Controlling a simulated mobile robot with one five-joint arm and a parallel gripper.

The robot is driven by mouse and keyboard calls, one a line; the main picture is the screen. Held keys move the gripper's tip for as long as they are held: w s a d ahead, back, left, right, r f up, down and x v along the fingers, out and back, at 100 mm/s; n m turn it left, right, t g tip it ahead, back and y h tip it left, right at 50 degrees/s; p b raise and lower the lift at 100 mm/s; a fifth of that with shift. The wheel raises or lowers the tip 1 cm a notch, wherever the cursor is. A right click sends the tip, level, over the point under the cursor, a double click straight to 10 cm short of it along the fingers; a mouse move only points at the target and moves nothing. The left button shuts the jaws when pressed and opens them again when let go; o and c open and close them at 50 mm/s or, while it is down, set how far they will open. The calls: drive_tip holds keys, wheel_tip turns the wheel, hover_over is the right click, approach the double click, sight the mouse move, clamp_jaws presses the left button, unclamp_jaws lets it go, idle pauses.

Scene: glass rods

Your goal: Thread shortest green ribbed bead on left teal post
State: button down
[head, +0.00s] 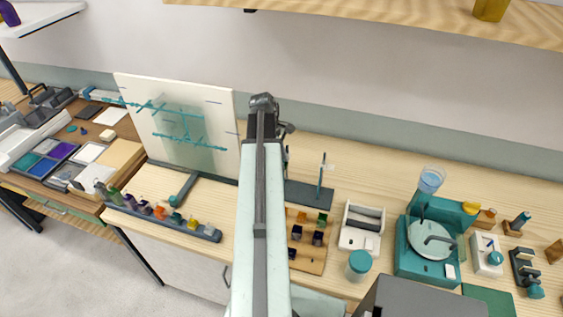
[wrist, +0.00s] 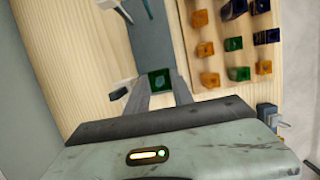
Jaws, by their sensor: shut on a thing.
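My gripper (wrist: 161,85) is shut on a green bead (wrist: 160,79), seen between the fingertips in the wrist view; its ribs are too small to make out. It is over the near end of a slate-coloured base (wrist: 152,43); I cannot tell the height between them. In the head view the base (head: 304,193) carries an upright teal post (head: 321,176) on its right part. The base's left part and my gripper are mostly hidden behind my arm there.
A wooden board (wrist: 217,24) with rows of orange, blue and green beads lies right of the base. A white tray (head: 360,232), a jar with a teal lid (head: 359,262) and a teal machine (head: 427,265) stand further right. A pale panel with teal rods (head: 190,115) stands left.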

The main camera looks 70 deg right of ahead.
wheel_tip(320, 180, down, 3)
drive_tip(key=b, duration=0.3)
drive_tip(key=shift+f, duration=0.15)
idle(0.5)
drive_tip(key=c, duration=1)
unclamp_jaws()
drive_tip(key=p+v, duration=0.7)
drive_tip(key=shift+r+p, duration=0.3)
drive_tip(key=shift+r, duration=0.1)
drive_tip(key=shift+w, duration=0.1)
